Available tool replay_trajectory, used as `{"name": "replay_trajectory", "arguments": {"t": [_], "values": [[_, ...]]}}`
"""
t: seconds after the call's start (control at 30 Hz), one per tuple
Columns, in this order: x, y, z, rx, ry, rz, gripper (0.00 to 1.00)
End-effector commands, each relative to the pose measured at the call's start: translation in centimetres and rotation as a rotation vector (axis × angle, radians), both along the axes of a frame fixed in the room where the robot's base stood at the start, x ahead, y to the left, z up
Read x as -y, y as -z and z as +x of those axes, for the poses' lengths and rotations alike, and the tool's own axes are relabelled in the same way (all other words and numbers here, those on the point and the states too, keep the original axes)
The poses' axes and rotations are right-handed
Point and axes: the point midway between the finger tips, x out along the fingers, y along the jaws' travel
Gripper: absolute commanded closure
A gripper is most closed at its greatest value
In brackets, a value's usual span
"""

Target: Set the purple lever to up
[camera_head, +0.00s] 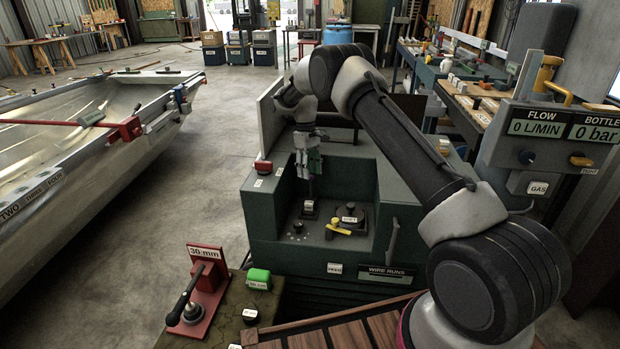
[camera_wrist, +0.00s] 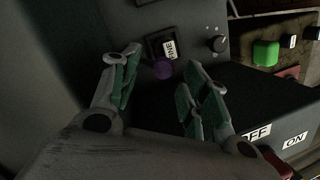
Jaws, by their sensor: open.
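The purple lever shows in the wrist view as a round purple knob (camera_wrist: 163,69) next to a black plate with a white label that seems to read FINE. Its up or down position is hard to tell from above. My gripper (camera_wrist: 160,77) is open, with its green-padded fingers on either side of the knob, apart from it. In the head view my gripper (camera_head: 308,176) points down into the recess of the dark green machine (camera_head: 265,215), above a small black mount with a white label (camera_head: 309,205). I cannot make out the purple knob there.
A yellow handle (camera_head: 340,229) sits right of the mount, in the recess. A black dial (camera_wrist: 217,43) is near the knob. The recess walls stand close around my gripper. A green block (camera_head: 258,278) and a red lever stand (camera_head: 205,285) are in front.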

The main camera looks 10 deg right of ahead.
Motion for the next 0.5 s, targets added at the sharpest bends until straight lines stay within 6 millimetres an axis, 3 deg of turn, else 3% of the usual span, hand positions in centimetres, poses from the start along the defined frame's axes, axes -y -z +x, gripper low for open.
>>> {"name": "replay_trajectory", "arguments": {"t": [0.2,0.5], "values": [[-0.2,-4.9,1.2,0.003,0.0,0.001,0.54],[-0.3,-8.2,1.8,-0.001,0.0,0.0,0.54]]}}
